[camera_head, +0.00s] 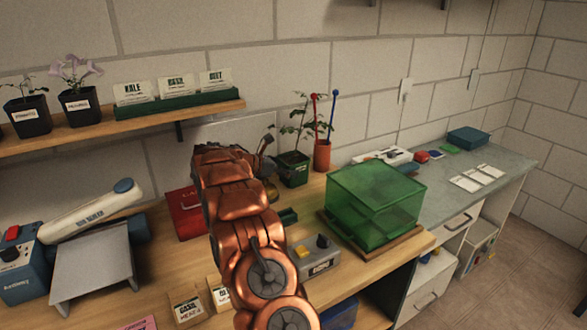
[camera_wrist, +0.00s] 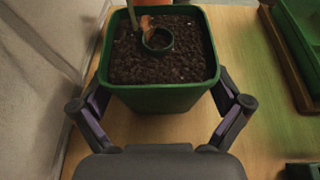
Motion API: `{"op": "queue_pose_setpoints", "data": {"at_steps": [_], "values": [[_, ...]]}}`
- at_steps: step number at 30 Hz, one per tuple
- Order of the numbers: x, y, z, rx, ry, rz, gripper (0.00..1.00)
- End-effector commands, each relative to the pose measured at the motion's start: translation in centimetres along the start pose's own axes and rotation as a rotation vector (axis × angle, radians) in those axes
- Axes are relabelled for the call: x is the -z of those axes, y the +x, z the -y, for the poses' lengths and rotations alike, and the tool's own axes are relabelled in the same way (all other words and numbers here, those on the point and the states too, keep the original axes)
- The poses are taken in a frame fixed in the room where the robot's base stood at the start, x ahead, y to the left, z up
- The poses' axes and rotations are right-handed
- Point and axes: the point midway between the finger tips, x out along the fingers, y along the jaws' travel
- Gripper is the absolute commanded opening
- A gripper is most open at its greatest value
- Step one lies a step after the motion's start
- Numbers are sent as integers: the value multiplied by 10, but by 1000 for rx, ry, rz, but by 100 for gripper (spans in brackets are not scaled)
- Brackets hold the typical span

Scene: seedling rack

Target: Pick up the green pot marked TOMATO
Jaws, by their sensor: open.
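A green pot (camera_head: 294,170) with a leafy seedling stands on the wooden bench by the wall in the head view. Its small marking is too small to read. The wrist view shows the green pot (camera_wrist: 160,97) from above, with dark soil, a stem and a small dark ring around an orange-brown piece. My gripper (camera_wrist: 160,103) is open, its fingers to the left and right of the pot's near part. I cannot tell whether either finger touches it. In the head view my copper arm hides most of my gripper.
A terracotta pot (camera_head: 322,155) with red and blue sticks stands just right of the green pot. A green translucent box (camera_head: 374,205) on a wooden base is further right. A red box (camera_head: 186,213) lies left of my arm. A shelf (camera_head: 160,116) with black pots runs above.

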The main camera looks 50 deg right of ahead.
Motion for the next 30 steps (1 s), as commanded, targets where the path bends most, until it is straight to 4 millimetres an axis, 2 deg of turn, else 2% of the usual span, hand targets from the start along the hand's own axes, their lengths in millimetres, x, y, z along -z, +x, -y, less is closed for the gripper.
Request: {"op": "queue_pose_setpoints", "data": {"at_steps": [6, 26, 30], "values": [[0, 1, 0, -1, 1, 0, 99], [-1, 1, 0, -1, 2, 0, 30], [-2, 0, 0, -2, 2, 1, 29]]}}
